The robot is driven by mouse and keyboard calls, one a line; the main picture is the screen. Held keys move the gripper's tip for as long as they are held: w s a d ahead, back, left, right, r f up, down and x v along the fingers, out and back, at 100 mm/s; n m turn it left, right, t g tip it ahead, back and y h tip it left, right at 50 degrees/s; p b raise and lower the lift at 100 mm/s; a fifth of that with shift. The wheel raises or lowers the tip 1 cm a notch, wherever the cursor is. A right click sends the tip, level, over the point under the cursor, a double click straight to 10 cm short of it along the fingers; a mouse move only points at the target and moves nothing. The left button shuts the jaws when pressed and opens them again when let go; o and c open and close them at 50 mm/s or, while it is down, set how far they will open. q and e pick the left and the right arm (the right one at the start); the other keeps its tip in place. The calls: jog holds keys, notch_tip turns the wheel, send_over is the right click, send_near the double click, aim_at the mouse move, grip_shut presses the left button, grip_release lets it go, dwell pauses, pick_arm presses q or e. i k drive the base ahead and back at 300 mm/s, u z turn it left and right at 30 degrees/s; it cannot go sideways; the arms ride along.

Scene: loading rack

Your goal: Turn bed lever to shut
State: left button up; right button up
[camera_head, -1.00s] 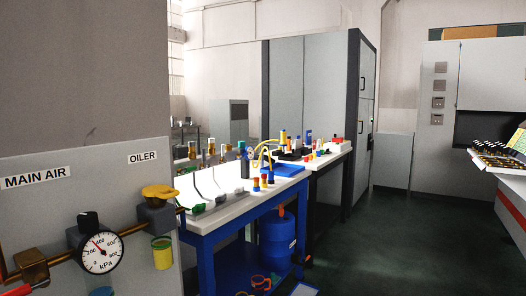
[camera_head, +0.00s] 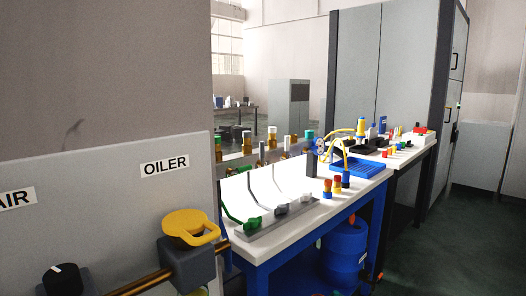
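Three thin bent levers rise from a grey strip (camera_head: 275,217) on the near part of the white-topped bench. The nearest lever has a green base (camera_head: 252,222); the middle (camera_head: 281,208) and far (camera_head: 307,197) ones have grey or whitish bases. All three handles slant up and to the left. I see no readable label on them, so I cannot tell which one is the bed lever. Neither of my grippers is in view.
A panel marked OILER (camera_head: 165,164) stands close at left, with a yellow-topped oiler (camera_head: 190,227) on a brass pipe (camera_head: 142,283). The blue-framed bench (camera_head: 245,253) carries a blue tray (camera_head: 358,169) and small coloured parts. A blue drum (camera_head: 345,248) stands below. Dark green floor is clear at right.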

aim_at(262, 151)
jog(key=z, duration=1.25)
jog(key=i, duration=3.65)
jog(key=u, duration=4.25)
